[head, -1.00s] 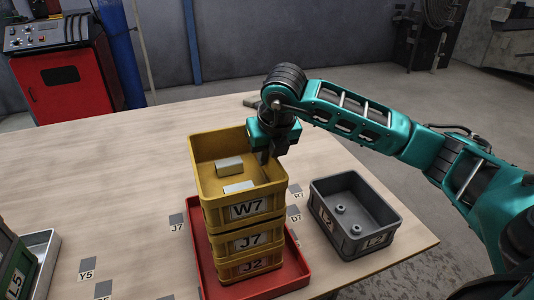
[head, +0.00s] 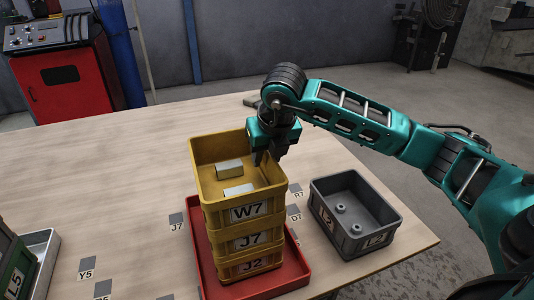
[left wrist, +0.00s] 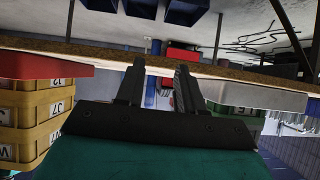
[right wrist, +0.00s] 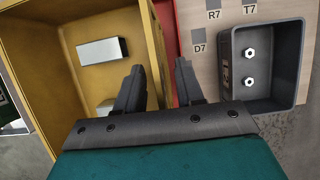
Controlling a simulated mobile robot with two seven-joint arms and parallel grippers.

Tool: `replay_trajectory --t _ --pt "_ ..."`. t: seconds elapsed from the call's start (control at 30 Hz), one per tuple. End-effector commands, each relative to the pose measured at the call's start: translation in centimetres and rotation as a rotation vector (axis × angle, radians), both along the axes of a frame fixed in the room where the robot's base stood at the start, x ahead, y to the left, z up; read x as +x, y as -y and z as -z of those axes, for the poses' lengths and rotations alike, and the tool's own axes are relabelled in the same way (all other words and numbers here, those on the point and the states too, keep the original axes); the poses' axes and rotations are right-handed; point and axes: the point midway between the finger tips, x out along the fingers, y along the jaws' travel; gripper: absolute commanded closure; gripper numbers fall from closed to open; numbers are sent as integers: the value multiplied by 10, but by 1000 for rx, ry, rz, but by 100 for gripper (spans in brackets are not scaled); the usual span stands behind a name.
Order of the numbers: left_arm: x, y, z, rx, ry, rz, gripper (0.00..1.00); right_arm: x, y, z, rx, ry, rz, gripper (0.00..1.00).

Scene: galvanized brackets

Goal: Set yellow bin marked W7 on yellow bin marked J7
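The yellow bin marked W7 (head: 202,172) sits level on the yellow bin marked J7 (head: 223,245), with no gap visible between them. W7 holds two pale metal pieces (head: 229,169). J7 rests on a yellow bin marked J2 (head: 229,271). My right gripper (head: 268,160) is at W7's far right rim. In the right wrist view, its open fingers (right wrist: 161,68) stand either side of the W7 wall (right wrist: 152,40), with a gap showing beside it. My left gripper (left wrist: 160,65) is open and empty in the left wrist view and outside the head view.
The stack stands in a red tray (head: 298,276). A grey bin (head: 378,237) with small round parts stands to its right. A green bin marked L5 (head: 15,278) and a metal tray (head: 50,240) are at the left. The table's (head: 110,175) middle is clear.

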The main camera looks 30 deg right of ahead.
Motion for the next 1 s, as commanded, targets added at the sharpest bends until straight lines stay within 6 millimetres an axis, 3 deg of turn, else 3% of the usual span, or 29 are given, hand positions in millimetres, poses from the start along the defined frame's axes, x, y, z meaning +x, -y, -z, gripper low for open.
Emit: replay_trajectory --t 0.03,0.2,0.5,0.7,1.0 --pt "-1 -3 -8 6 -2 -4 63 0 0 -13 0 2 0 63" --pt "-5 -8 1 12 -10 -12 63 -14 -4 -45 0 7 -2 63" --pt "-7 -7 -2 11 -15 -10 63 -37 -9 -100 -1 5 -1 63" --pt "-7 -5 -4 9 -14 -7 63 -44 -10 -114 -1 1 0 63" --pt "-6 -4 -5 8 -13 -5 63 -44 -10 -116 -1 0 0 63"
